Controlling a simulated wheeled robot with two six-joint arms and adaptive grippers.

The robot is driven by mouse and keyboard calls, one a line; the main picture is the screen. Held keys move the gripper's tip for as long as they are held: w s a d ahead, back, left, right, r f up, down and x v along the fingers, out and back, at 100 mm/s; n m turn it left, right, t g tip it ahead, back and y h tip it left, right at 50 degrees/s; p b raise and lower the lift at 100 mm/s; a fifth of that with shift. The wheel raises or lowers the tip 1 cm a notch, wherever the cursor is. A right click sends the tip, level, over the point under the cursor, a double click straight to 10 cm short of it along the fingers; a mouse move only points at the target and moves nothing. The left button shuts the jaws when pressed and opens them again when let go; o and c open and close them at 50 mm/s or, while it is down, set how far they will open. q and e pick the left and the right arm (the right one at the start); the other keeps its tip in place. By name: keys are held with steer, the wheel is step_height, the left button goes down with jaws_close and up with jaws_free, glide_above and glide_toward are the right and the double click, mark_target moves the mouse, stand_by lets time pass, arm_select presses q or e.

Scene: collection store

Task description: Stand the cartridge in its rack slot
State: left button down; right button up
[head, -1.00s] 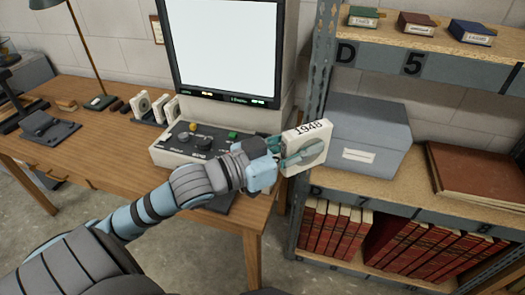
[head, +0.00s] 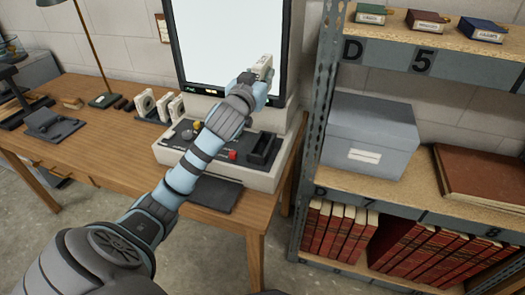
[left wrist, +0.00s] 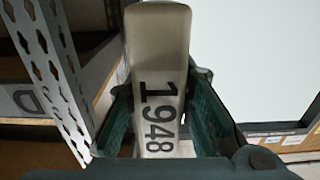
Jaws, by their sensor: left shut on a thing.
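My left gripper (head: 256,84) is shut on the cream cartridge (head: 264,67), held up in front of the lit screen, above the console. In the left wrist view the cartridge (left wrist: 158,70) sits between both fingers, its edge marked 1948 facing the camera. In the head view its face is seen nearly edge-on and its lower part is hidden by the gripper. The rack (head: 155,122) is on the desk left of the console, with several similar cream cartridges (head: 163,105) standing in it. Its slots are too small to make out. My right gripper is not in view.
The reader console (head: 275,178) has knobs and a dark slotted block (head: 263,150) beneath the screen (head: 220,45). A steel shelf post (head: 322,110) and a grey box (head: 370,140) stand to the right. Bare desk (head: 100,140) lies left of the rack.

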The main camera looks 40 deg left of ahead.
arm_select(q)
step_height(320, 180, down, 20)
steer(key=b, duration=0.6)
steer(key=shift+r, duration=0.25)
steer(key=shift+f, duration=0.1)
steer(key=shift+f+b, duration=0.1)
steer(key=shift+b, duration=0.2)
steer(key=c, duration=1.4)
jaws_free()
